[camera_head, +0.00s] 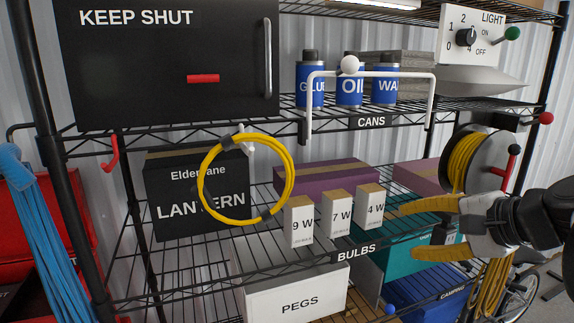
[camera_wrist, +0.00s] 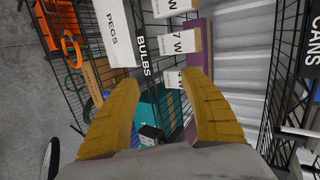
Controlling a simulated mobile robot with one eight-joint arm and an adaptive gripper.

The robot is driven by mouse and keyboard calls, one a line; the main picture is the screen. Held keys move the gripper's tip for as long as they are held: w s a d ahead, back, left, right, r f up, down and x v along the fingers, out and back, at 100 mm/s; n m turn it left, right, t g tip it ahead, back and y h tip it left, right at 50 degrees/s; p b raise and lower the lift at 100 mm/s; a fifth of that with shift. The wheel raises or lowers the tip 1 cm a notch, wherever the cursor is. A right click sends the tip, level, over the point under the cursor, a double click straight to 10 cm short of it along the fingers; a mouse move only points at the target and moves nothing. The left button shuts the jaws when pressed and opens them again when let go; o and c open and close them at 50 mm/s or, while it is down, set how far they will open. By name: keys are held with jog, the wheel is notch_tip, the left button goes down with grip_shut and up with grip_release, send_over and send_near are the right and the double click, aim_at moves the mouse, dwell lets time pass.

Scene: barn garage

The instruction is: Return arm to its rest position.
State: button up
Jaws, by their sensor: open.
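My gripper (camera_head: 412,230) is at the right of the head view, in front of the shelf rack and pointing left. Its two yellow fingers are spread apart with nothing between them. In the wrist view my gripper (camera_wrist: 170,90) also shows open and empty, its fingers framing the bulbs shelf. The white bulb boxes stand on that shelf just beyond the fingertips: 9 W (camera_head: 299,224), 7 W (camera_head: 337,215) and 4 W (camera_head: 369,207). The 4 W box is nearest to my gripper, and I see a gap between them in the head view.
A yellow cable coil (camera_head: 204,190) hangs before the lantern box (camera_head: 165,215). A white bar (camera_head: 415,74) with a ball guards the blue cans (camera_head: 350,92). A cable reel (camera_head: 490,160) is close above my gripper. A pegs box (camera_head: 290,295) stands below. Bare floor (camera_wrist: 22,110) shows in the wrist view.

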jog(key=s+a+f+n+g+h+b, duration=0.1)
jog(key=s+f+n+b, duration=0.3)
jog(key=f, duration=0.9)
jog(key=s+a+f+n+g+h+b, duration=0.1)
jog(key=s+f+n+b, duration=0.3)
jog(key=f+b, duration=0.4)
jog(key=s+a+f+n+h+b, duration=0.2)
jog(key=s+f+n+h+b, duration=0.1)
jog(key=f, duration=1.4)
jog(key=s+n+b, duration=0.1)
jog(key=n+b, duration=0.1)
jog(key=b, duration=0.1)
jog(key=shift+a+f+g+h, duration=0.3)
jog(key=shift+a+f+g, duration=0.05)
jog(key=shift+f+g, duration=0.05)
